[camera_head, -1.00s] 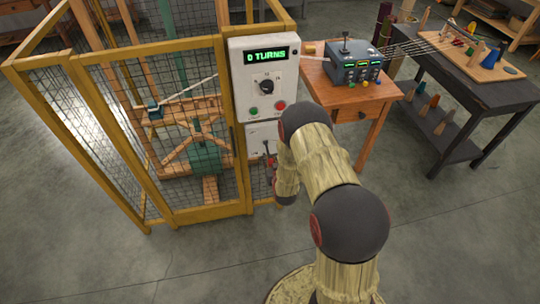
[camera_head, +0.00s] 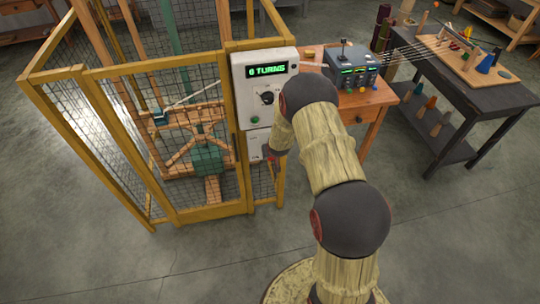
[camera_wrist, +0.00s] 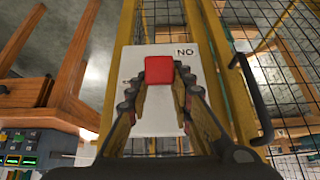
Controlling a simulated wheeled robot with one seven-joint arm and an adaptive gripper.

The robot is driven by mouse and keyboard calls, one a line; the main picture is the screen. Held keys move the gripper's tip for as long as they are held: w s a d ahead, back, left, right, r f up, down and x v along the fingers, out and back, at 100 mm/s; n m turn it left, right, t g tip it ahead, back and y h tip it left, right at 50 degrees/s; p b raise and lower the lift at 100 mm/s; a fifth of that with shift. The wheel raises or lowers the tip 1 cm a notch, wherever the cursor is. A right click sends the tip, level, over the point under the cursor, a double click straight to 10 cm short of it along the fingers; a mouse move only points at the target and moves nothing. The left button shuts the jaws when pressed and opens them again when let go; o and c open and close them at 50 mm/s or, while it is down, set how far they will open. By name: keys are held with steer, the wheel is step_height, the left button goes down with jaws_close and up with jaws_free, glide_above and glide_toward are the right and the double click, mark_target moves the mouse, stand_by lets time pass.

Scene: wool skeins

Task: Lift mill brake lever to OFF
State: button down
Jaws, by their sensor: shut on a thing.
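The mill brake lever's red knob (camera_wrist: 158,69) is between my gripper's fingers (camera_wrist: 158,88) in the wrist view, with the fingers closed on its sides. Behind it is a white plate (camera_wrist: 155,120). A label reading NO, which may be ON upside down, lies just beside the knob. No OFF label can be made out. In the head view the lower white panel (camera_head: 255,146) shows in part beside the yellow cage, and my gripper (camera_head: 271,158) is at its right edge. My arm hides most of the lever there.
The control box above (camera_head: 264,84) has a green TURNS display, a dial and a green button. The yellow mesh cage (camera_head: 211,214) stands left. A wooden table (camera_head: 374,105) with a grey device (camera_head: 350,68) is close on the right. The floor in front is clear.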

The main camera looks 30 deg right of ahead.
steer(key=shift+w+d+r, duration=0.25)
steer(key=shift+w+r, duration=0.5)
steer(key=shift+r, duration=0.05)
steer(key=c, duration=2.1)
jaws_free()
steer(key=shift+o, duration=1.4)
steer(key=shift+f, duration=0.2)
steer(key=shift+o, duration=1.3)
steer(key=shift+s, duration=0.15)
steer(key=shift+f, duration=0.1)
steer(key=shift+s+a, duration=0.1)
steer(key=v, duration=1.2)
